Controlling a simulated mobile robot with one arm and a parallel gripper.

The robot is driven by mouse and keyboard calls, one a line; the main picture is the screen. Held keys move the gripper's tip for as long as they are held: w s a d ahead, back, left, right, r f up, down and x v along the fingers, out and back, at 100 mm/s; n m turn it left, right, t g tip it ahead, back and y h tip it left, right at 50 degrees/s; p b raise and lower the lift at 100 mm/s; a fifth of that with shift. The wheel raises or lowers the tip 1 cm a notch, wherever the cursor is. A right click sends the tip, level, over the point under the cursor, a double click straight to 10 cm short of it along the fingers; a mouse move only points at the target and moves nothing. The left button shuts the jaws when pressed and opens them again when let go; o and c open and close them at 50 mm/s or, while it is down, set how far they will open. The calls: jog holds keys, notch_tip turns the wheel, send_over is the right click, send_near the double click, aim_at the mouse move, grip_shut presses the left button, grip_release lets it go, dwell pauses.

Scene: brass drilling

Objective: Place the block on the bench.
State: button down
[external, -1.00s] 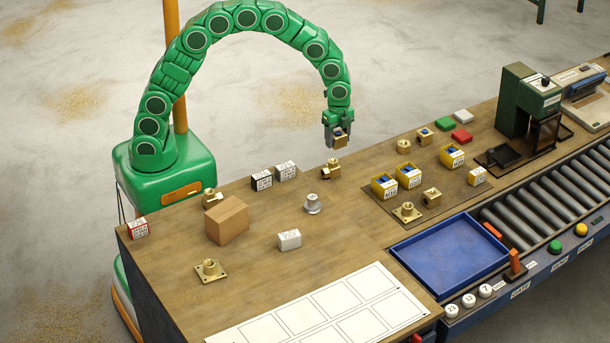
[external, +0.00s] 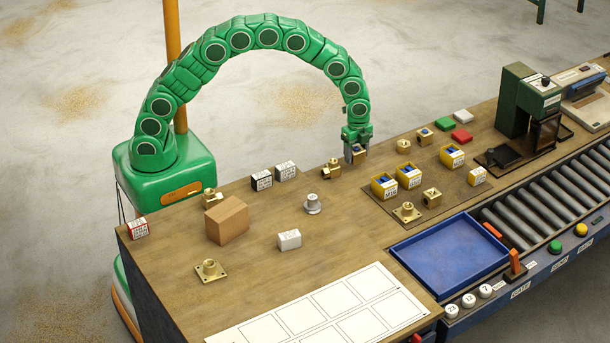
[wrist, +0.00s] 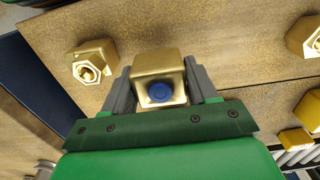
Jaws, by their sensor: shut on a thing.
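My gripper (external: 357,158) is shut on a small brass block (external: 359,152) with a blue round plug in one face. The wrist view shows the block (wrist: 158,80) between both grey fingers, its blue plug facing the camera. In the external view the gripper points down near the back edge of the wooden bench (external: 270,270), right of a brass fitting (external: 332,169). I cannot tell whether the block touches the bench. Its underside is hidden.
A brass fitting (external: 403,147) stands a little right of my gripper. Yellow boxes (external: 409,176) stand on a dark mat further right. A silver part (external: 312,204) and a cardboard box (external: 227,220) are to the left. Bare wood lies in front of my gripper.

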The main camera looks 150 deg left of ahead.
aim_at(357, 161)
jog(key=shift+w+a+f, duration=0.1)
jog(key=shift+a+f, duration=0.05)
jog(key=shift+f, duration=1.6)
jog(key=shift+f, duration=0.15)
jog(key=shift+c, duration=1.6)
grip_release()
jog(key=shift+r, duration=0.2)
